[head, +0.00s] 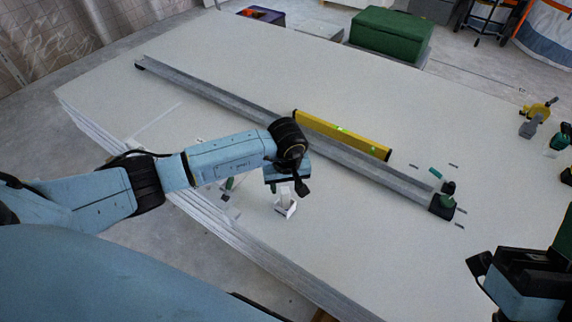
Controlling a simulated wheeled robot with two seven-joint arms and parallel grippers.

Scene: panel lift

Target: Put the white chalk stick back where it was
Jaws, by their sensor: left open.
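My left gripper (287,188) points down over the near part of the white panel stack, and it is open. Right below it is a small white open holder (287,209), with a pale upright piece (285,194) that may be the white chalk stick. The gripper hides part of it, so I cannot tell whether they touch. My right gripper (478,270) is at the lower right edge, partly cut off. Its jaws do not show clearly.
A long grey metal rail (230,101) crosses the panel stack (330,258), with a yellow level (341,135) against it. Small dark and green tools (444,201) sit at the rail's right end. A green box (390,35) stands at the back.

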